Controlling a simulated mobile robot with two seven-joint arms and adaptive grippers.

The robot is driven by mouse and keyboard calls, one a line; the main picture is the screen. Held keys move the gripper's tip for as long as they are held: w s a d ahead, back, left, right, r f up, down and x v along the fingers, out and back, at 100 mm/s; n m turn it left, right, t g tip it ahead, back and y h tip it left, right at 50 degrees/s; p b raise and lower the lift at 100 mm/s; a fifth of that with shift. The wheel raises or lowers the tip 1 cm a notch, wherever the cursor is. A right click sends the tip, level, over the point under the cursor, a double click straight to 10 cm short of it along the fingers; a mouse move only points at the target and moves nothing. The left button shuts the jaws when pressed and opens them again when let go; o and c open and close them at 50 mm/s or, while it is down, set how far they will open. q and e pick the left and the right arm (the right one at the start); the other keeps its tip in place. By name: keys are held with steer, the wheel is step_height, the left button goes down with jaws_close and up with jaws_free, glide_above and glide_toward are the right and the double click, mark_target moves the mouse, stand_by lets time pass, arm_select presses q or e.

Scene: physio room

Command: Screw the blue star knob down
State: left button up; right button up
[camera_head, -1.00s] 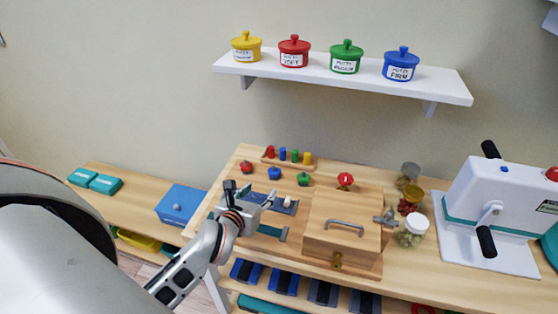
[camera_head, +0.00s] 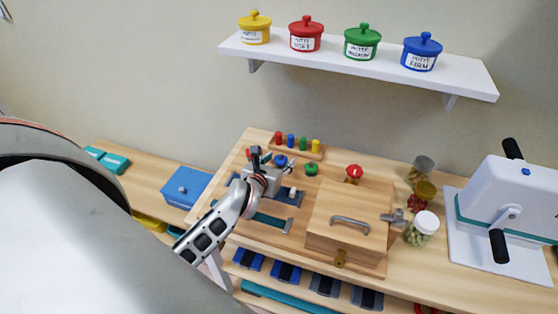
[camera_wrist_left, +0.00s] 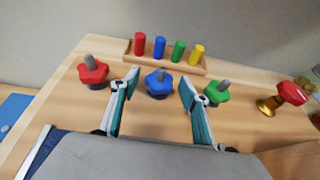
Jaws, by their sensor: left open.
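The blue star knob (camera_wrist_left: 158,84) sits on a post on the wooden board, with a grey threaded stud showing above it. In the head view the blue knob (camera_head: 280,159) is partly hidden by my left gripper (camera_head: 266,165). In the wrist view my left gripper (camera_wrist_left: 156,95) is open, its fingers to either side of the blue knob and apart from it. A red star knob (camera_wrist_left: 93,71) stands to its left and a green star knob (camera_wrist_left: 216,92) to its right. My right gripper is not in view.
A peg rack (camera_wrist_left: 165,58) with coloured pegs stands behind the knobs. A red knob on a brass fitting (camera_wrist_left: 281,98) is farther right. A wooden box (camera_head: 348,215) and jars (camera_head: 422,228) stand right of my gripper.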

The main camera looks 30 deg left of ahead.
arm_select(q)
steer(key=shift+w, duration=0.1)
steer(key=c, duration=1.1)
steer(key=shift+a+m+h, duration=0.15)
steer(key=shift+m+h, duration=0.55)
